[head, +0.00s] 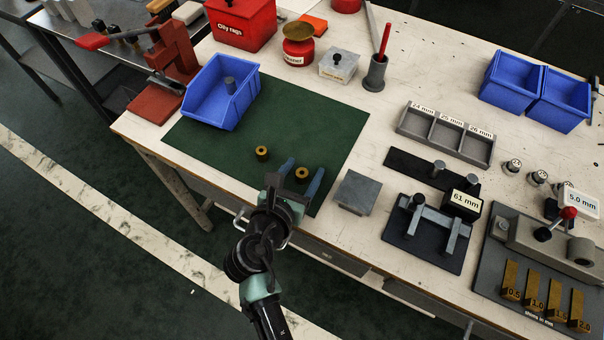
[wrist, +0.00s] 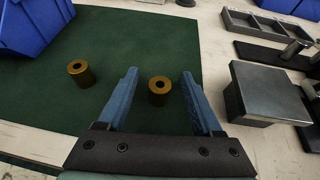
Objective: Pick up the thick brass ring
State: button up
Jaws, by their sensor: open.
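Two brass rings stand on the green mat (head: 312,135). The left ring (head: 262,153) stands apart from my gripper; it also shows in the wrist view (wrist: 81,74). The right ring (head: 302,174) shows in the wrist view (wrist: 159,88) between and just beyond the blue fingers. My gripper (head: 304,172) is open, with a finger to each side of the right ring and nothing held. I cannot tell whether a finger touches it. Both rings look alike in size; the left seems slightly taller in the wrist view, and I cannot tell surely which is thicker.
A blue bin (head: 215,105) with a grey peg stands on the mat's left. A grey metal block (head: 355,192) sits right of my gripper, near the table's front edge. A gauge marked 61 mm (head: 465,200) and a three-part tray (head: 447,137) stand farther right.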

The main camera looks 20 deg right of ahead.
grip_shut()
dwell(0.4)
